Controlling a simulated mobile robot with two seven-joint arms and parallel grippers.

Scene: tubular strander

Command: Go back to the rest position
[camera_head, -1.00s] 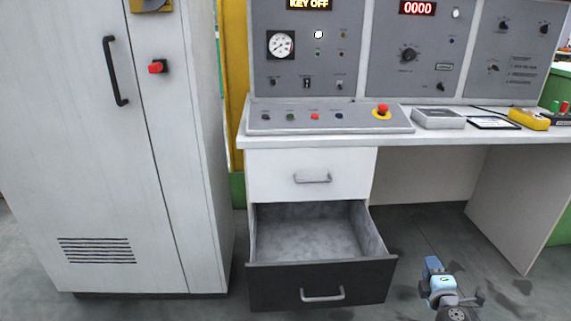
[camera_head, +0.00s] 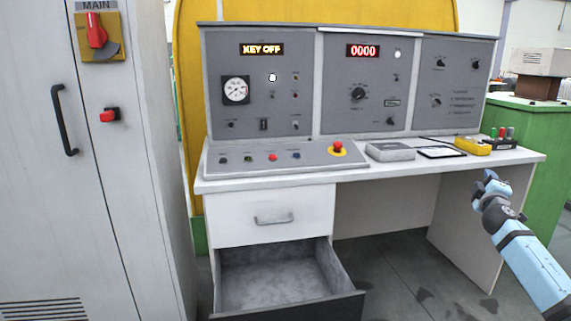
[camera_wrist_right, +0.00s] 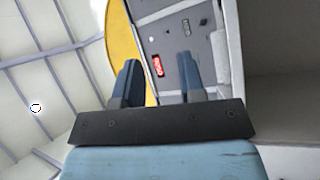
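My right gripper (camera_head: 484,179) is raised in front of the right part of the control desk (camera_head: 262,179), its blue arm coming in from the lower right. In the right wrist view its two fingers (camera_wrist_right: 160,84) stand apart with nothing between them, so it is open and empty. Beyond the fingers are the grey control panel (camera_wrist_right: 170,42) and its red display. My left gripper is in neither view.
The dark lower drawer (camera_head: 290,306) stands open and looks empty; the white drawer (camera_head: 270,217) above is closed. A tall grey cabinet (camera_head: 60,200) is at the left. A grey box (camera_head: 390,151), a tablet (camera_head: 441,152) and a yellow device (camera_head: 473,146) lie on the desktop.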

